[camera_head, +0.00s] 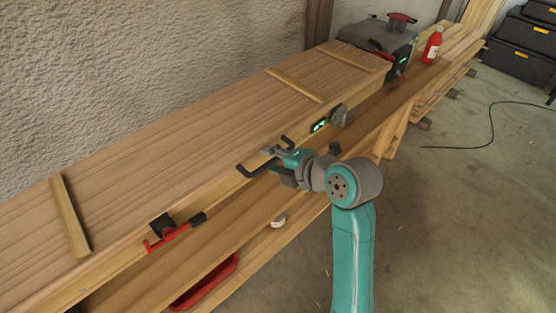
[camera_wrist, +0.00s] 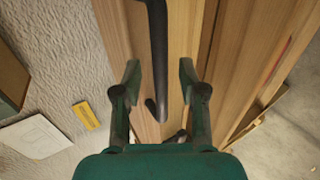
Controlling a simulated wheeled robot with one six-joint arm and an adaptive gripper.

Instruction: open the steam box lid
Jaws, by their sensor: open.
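The steam box is a long wooden box with a planked lid (camera_head: 190,150) crossed by wooden battens. The lid lies flat on the box and looks closed. A black handle (camera_head: 252,172) sits at the lid's front edge, partly hidden by my gripper (camera_head: 270,155). In the wrist view, the dark handle bar (camera_wrist: 158,50) lies between the two spread fingers of my gripper (camera_wrist: 160,80), with gaps on both sides. I cannot tell how deep the bar sits between them. A red latch with a black grip (camera_head: 172,235) is on the box's front; another red latch (camera_head: 396,66) is at the far end.
A green-lit display (camera_head: 319,125) and a round gauge (camera_head: 341,115) are on the box front. A grey machine (camera_head: 372,42) and red bottle (camera_head: 433,45) stand at the far end. A red tray (camera_head: 205,283) lies below. The floor at right is open, with a cable (camera_head: 490,130).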

